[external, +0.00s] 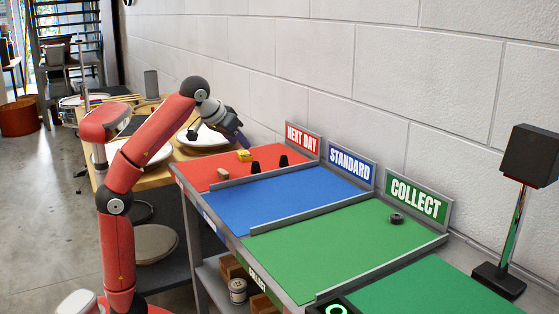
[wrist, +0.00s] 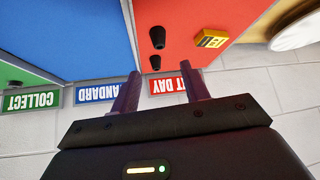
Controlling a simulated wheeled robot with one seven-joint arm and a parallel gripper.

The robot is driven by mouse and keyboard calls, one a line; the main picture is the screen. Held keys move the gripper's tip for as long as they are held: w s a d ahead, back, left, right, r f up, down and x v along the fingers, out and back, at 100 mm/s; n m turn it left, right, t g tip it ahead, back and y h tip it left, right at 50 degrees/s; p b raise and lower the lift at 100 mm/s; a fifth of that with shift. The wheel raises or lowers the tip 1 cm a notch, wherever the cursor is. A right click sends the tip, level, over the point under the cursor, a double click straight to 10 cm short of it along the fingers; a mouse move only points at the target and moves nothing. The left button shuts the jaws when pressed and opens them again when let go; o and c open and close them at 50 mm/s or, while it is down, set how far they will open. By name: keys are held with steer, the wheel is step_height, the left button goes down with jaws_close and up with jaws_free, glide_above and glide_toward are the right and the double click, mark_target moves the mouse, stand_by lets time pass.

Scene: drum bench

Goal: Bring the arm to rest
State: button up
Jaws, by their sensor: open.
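My gripper (external: 241,140) points down and right above the far part of the red NEXT DAY section (external: 205,181). In the wrist view my gripper (wrist: 160,70) has its two fingers apart with nothing between them. Two small black pieces (external: 255,167) (external: 283,160) and a yellow box (external: 244,155) stand on the red section, below and apart from the fingers. A small tan piece (external: 223,174) lies on the same section.
The blue STANDARD section (external: 270,204) looks empty. A black round piece (external: 396,218) lies on the green COLLECT section (external: 330,252). Signs and a block wall (external: 400,80) stand behind. A wooden table (external: 160,178) with drum gear is at left; a black speaker (external: 530,155) is at right.

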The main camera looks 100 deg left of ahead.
steer(key=shift+s+d+r, duration=0.1)
steer(key=shift+d+r, duration=0.1)
